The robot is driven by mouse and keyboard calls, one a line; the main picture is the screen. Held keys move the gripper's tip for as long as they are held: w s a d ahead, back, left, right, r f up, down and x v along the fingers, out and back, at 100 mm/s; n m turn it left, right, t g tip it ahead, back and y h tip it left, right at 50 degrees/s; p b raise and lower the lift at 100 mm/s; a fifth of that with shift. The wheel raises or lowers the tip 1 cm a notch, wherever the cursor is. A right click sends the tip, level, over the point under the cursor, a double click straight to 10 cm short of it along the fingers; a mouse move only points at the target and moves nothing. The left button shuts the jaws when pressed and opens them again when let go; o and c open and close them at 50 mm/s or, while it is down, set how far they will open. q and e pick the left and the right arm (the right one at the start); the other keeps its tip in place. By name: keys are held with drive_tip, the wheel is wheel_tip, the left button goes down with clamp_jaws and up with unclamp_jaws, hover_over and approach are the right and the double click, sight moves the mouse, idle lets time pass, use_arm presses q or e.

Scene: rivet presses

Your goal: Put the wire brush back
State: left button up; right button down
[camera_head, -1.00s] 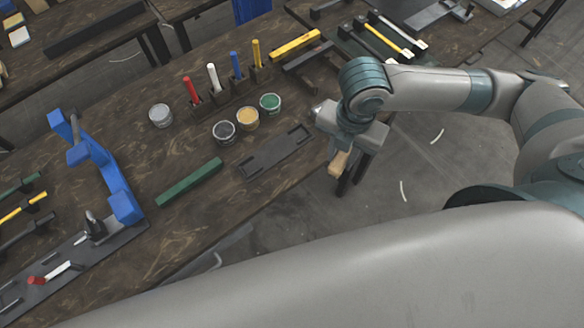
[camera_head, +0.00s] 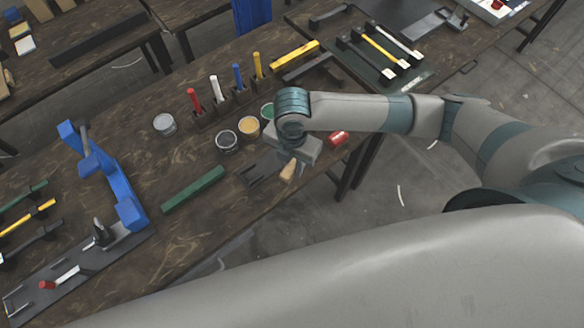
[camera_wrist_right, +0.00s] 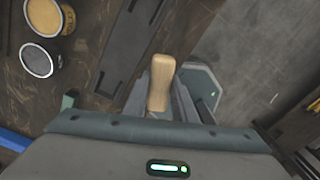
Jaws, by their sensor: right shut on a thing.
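My right gripper (camera_head: 289,162) is shut on the wire brush, whose pale wooden handle (camera_head: 288,171) sticks out below it in the head view. In the right wrist view the handle (camera_wrist_right: 160,82) sits between the two fingers (camera_wrist_right: 161,100). The bristle end is not visible. A dark flat tray with raised ends (camera_head: 250,172) lies on the table just left of the gripper. It also shows in the right wrist view (camera_wrist_right: 130,42), left of the handle. The gripper and arm hide its right part in the head view. My left gripper is not in view.
Open cans in black (camera_head: 227,142), yellow (camera_head: 249,127) and grey (camera_head: 165,124) stand left of the gripper; a green one (camera_head: 267,110) is partly hidden. A red object (camera_head: 338,138) sits near the table edge. A green bar (camera_head: 194,189) lies to the left.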

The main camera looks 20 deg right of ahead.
sight(292, 171)
drive_tip(key=shift+f, duration=0.1)
drive_tip(key=shift+f+p, duration=0.8)
drive_tip(key=shift+f, duration=1.2)
drive_tip(key=shift+f, duration=0.1)
drive_tip(key=c, duration=1.5)
unclamp_jaws()
drive_tip(key=shift+o, duration=0.2)
wheel_tip(292, 171, up, 12)
drive_tip(key=b, duration=0.3)
